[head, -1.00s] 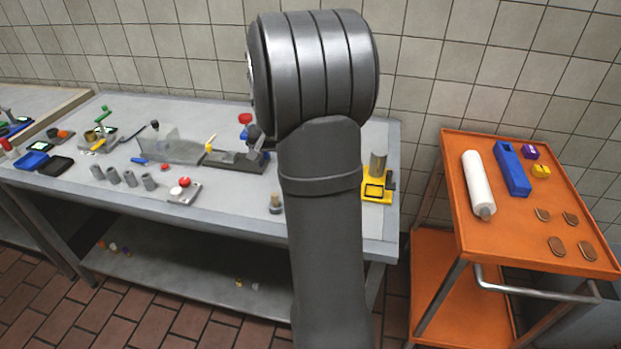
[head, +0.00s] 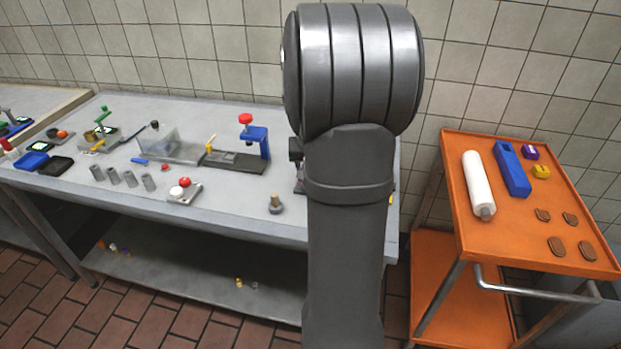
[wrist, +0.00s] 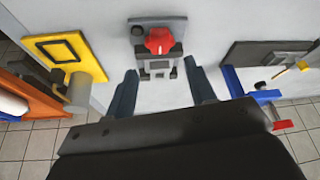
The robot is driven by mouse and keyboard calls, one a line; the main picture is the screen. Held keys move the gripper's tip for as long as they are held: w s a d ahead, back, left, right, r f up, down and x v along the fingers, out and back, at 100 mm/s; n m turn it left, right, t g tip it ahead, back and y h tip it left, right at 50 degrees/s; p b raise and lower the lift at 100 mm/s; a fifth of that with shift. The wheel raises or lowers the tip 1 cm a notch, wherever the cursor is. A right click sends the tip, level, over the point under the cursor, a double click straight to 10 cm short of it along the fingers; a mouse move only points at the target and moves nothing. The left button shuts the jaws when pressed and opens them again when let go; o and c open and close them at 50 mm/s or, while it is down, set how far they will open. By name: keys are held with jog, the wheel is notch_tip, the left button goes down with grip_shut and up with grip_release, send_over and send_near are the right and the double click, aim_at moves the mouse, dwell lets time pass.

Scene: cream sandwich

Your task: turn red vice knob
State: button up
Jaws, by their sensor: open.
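The red vice knob (wrist: 158,40) shows in the wrist view, on top of a small grey vice (wrist: 155,69) with a flat grey base. My gripper (wrist: 162,84) is open and empty. Its two dark fingers are spread wide, one on each side of the vice in the picture, and the knob shows beyond the gap between the tips. No contact with the knob is visible. In the head view my large grey arm hides the knob and most of the vice, and my fingers cannot be made out there.
A blue press (head: 258,140) with its own red knob (head: 246,119) stands left of my arm. In the wrist view, a yellow-based fixture (wrist: 90,58) is at left and a dark board (wrist: 265,52) at right. An orange cart (head: 520,247) stands right of the table (head: 225,213).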

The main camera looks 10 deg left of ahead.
jog(key=x, duration=0.8)
jog(key=shift+w+f, duration=0.1)
jog(key=shift+c, duration=0.4)
jog(key=c, duration=0.6)
